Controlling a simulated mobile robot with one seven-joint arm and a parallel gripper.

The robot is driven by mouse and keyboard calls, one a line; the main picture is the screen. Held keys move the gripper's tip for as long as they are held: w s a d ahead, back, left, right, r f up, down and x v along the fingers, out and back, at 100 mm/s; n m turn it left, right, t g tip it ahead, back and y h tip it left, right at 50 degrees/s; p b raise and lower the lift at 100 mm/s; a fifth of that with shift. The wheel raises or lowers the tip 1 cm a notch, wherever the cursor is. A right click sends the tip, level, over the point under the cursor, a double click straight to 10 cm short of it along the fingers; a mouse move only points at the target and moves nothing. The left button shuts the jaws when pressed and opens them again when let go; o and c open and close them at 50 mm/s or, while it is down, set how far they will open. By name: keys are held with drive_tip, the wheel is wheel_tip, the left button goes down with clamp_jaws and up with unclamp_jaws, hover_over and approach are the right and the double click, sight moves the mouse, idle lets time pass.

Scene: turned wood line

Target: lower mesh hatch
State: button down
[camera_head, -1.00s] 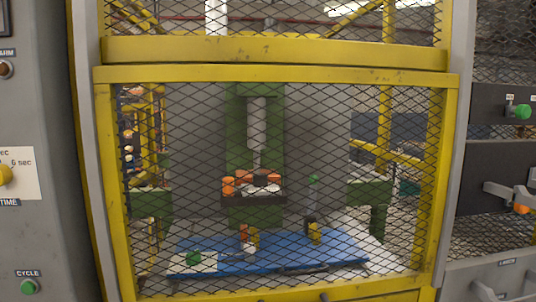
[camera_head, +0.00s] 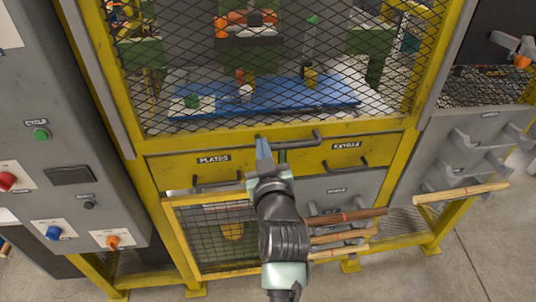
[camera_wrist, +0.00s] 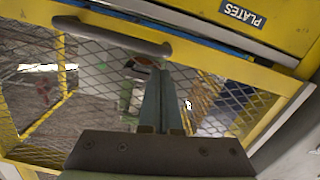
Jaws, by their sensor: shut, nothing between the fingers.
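The mesh hatch is a yellow-framed panel of dark diamond mesh (camera_head: 270,100). In the head view it covers the machine opening, with its bottom rail just above the drawers. A grey bar handle (camera_head: 298,141) sits on that rail; it also shows at the upper left of the wrist view (camera_wrist: 110,35), which appears turned upside down. My gripper (camera_head: 263,143) is shut and empty, its narrow fingers beside the handle's left end. In the wrist view the fingertips (camera_wrist: 162,72) overlap the mesh near the handle's end. I cannot tell whether they touch the handle.
Below the hatch are the PLATES drawer (camera_head: 205,168) and the EXTRAS drawer (camera_head: 345,152), with protruding handles. Wooden rods (camera_head: 345,217) stick out at lower right of my arm. A control panel (camera_head: 60,160) stands left. Behind the mesh lies a blue plate (camera_head: 300,95). The floor at right is clear.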

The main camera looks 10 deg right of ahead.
drive_tip(key=s+r, duration=0.3)
drive_tip(key=s, duration=0.7)
drive_tip(key=shift+s+a+r+p, duration=0.15)
drive_tip(key=shift+s+a+p, duration=0.1)
drive_tip(key=shift+p, duration=0.05)
drive_tip(key=s+a+r+t, duration=0.1)
drive_tip(key=a+r+t, duration=0.15)
drive_tip(key=r, duration=0.85)
drive_tip(key=s+a+r+t, duration=0.1)
drive_tip(key=r+t, duration=0.2)
drive_tip(key=r, duration=0.8)
drive_tip(key=s+a+r+m+t, duration=0.1)
drive_tip(key=s+a+r+t, duration=0.1)
drive_tip(key=s+r, duration=0.55)
drive_tip(key=s+a+r+m+t, duration=0.1)
drive_tip(key=s+r+t, duration=0.3)
drive_tip(key=r, duration=0.7)
wheel_tip(320, 180, up, 14)
drive_tip(key=g+p, duration=0.1)
drive_tip(key=p, duration=1.3)
drive_tip(key=shift+w+p, duration=0.25)
drive_tip(key=shift+p, duration=0.05)
drive_tip(key=shift+f, duration=0.2)
